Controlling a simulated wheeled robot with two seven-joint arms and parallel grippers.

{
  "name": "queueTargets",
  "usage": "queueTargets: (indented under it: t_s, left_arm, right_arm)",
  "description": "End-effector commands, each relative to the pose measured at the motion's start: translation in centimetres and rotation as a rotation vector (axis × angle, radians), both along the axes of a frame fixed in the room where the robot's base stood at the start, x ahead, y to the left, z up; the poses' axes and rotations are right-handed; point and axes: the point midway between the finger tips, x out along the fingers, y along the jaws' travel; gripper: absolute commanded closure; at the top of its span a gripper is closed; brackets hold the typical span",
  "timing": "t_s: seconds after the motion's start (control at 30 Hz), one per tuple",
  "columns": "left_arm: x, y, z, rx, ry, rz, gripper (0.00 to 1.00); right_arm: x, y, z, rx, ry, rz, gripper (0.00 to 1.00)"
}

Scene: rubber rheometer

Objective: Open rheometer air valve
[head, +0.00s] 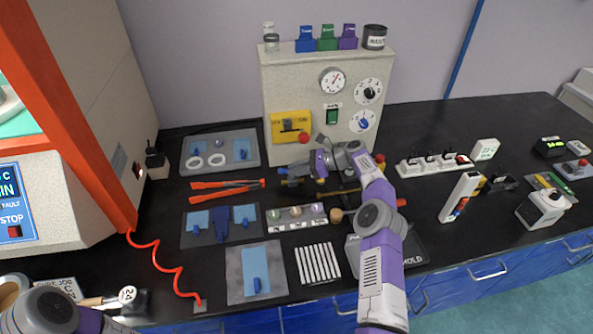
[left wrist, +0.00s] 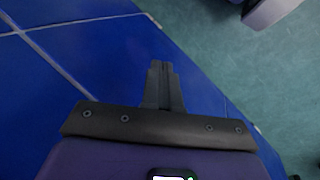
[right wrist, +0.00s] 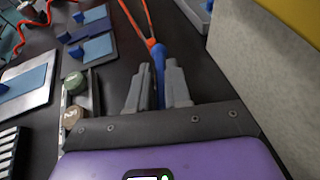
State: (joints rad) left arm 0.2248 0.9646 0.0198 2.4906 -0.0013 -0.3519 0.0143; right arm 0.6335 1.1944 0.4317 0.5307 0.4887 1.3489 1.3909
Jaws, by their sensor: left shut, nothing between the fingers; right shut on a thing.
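My right gripper (head: 298,175) is low in front of the beige instrument panel (head: 298,92), its fingers pointing left. In the right wrist view its fingers (right wrist: 157,82) are shut on a slim blue handle (right wrist: 159,62). The handle's blue end (head: 283,171) shows just left of the fingers in the head view; what it joins to is mostly hidden. I take it for the air valve's lever. A yellow unit with a red knob (head: 291,125) is on the panel above. My left gripper (left wrist: 163,70) is shut and empty, over the blue cabinet fronts; the head view shows only its arm.
Orange tongs (head: 226,189) lie left of the right gripper. A grey tray (head: 219,135) with white rings is behind them. A sample rack (head: 295,217) and a grey mold plate (head: 402,262) are in front.

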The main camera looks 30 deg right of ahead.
Motion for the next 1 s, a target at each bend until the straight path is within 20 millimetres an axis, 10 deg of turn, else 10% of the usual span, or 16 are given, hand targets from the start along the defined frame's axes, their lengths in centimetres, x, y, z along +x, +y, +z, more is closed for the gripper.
queueTargets:
  t_s: [0.5, 0.53, 0.67, 1.0]
  left_arm:
    - [0.0, 0.01, -0.13, 0.0, 0.0, 0.0, 1.0]
    - [0.0, 0.01, -0.13, 0.0, 0.0, 0.0, 1.0]
    - [0.0, 0.01, -0.13, 0.0, 0.0, 0.0, 1.0]
    - [0.01, 0.01, -0.04, 0.0, 0.0, 0.0, 1.0]
  right_arm:
    - [-0.34, 0.01, -1.05, -0.005, 0.02, 0.013, 1.0]
    - [-0.34, 0.01, -1.05, -0.005, 0.02, 0.013, 0.81]
    - [-0.3, -0.03, -0.97, -0.005, 0.018, 0.012, 0.62]
    - [-0.13, 0.0, -0.4, -0.003, 0.008, 0.008, 0.62]
